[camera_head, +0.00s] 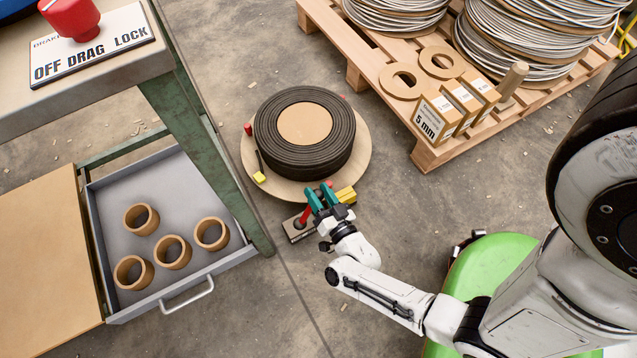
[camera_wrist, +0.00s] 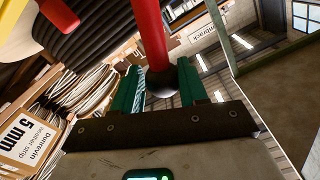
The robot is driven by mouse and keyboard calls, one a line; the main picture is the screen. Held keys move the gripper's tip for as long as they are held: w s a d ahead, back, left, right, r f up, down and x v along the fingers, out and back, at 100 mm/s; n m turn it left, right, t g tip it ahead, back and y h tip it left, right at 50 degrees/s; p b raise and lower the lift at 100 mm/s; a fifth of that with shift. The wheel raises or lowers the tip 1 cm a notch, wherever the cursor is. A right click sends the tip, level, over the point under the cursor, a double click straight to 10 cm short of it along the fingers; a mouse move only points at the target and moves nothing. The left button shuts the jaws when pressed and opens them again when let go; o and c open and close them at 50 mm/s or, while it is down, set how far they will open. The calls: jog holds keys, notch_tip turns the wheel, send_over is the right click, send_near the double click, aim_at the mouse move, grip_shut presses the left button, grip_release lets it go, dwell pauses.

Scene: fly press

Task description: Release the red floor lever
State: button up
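The red floor lever (camera_head: 304,214) rises from a small metal base (camera_head: 296,231) on the floor beside the cable reel. My gripper (camera_head: 322,197), with teal fingers, is at its top end, which the fingers hide in the head view. In the wrist view the red shaft (camera_wrist: 150,35) comes from the top edge and ends in a dark ball knob (camera_wrist: 163,82). The knob sits between the two fingers of my gripper (camera_wrist: 162,88) and fills the gap, so the fingers look shut on it.
The black-wound reel (camera_head: 303,175) with red and yellow clamps lies just behind the lever. A pallet (camera_head: 430,155) with coils and boxes is at the upper right. A green-legged bench with an open drawer (camera_head: 120,235) stands left. Floor in front of the lever is clear.

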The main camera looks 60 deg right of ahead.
jog(key=shift+s, duration=0.1)
jog(key=p+v, duration=0.2)
jog(key=v, duration=0.8)
jog(key=shift+s+a, duration=0.25)
jog(key=shift+a, duration=0.05)
